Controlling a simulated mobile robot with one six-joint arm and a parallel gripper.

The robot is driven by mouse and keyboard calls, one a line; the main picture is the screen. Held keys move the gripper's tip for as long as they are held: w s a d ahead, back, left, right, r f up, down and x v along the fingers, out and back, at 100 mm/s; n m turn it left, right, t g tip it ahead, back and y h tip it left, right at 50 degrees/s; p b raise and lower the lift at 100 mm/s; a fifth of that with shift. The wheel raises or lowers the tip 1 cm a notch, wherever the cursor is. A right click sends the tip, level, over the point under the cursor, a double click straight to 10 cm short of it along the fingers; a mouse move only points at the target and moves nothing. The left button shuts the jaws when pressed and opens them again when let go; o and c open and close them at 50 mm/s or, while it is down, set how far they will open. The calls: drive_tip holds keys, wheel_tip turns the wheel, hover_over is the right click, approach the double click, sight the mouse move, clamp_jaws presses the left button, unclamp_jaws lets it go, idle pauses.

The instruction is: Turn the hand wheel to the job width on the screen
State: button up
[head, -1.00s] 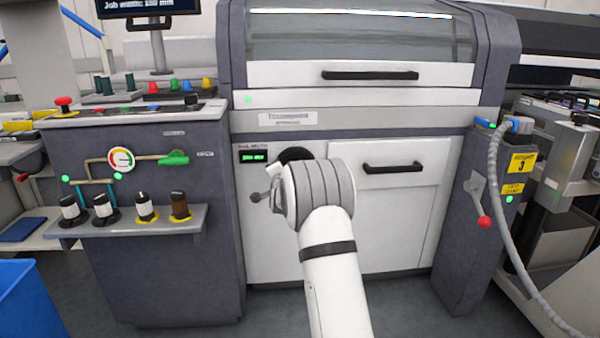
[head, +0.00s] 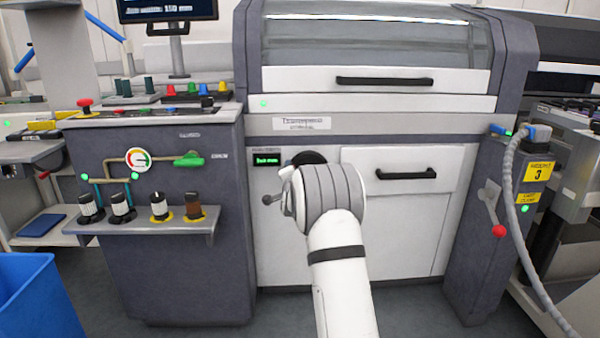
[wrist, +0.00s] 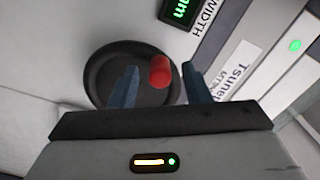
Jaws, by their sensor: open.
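The black hand wheel (wrist: 105,75) fills the middle of the wrist view, with its red knob (wrist: 160,72) standing out from the face. In the head view the dark wheel (head: 308,157) is partly hidden behind my arm. My gripper (wrist: 159,70) is open, with one blue finger on each side of the red knob; I cannot tell whether either touches it. The small green-lit width display (head: 267,160) is beside the wheel; its edge shows in the wrist view (wrist: 182,10). The screen (head: 168,10) at the top left appears to read 150 mm, slightly blurred.
A white drawer (head: 405,190) with a black handle is right of the wheel. A grey console (head: 170,260) with bottles on a shelf stands left. A red-knobbed lever (head: 498,230) and a grey hose (head: 512,210) are at the right. A blue bin (head: 40,300) is at lower left.

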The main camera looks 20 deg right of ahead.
drive_tip(key=p+v, duration=0.1)
drive_tip(key=v, duration=0.7)
drive_tip(key=shift+p, duration=0.4)
drive_tip(key=shift+w, duration=0.1)
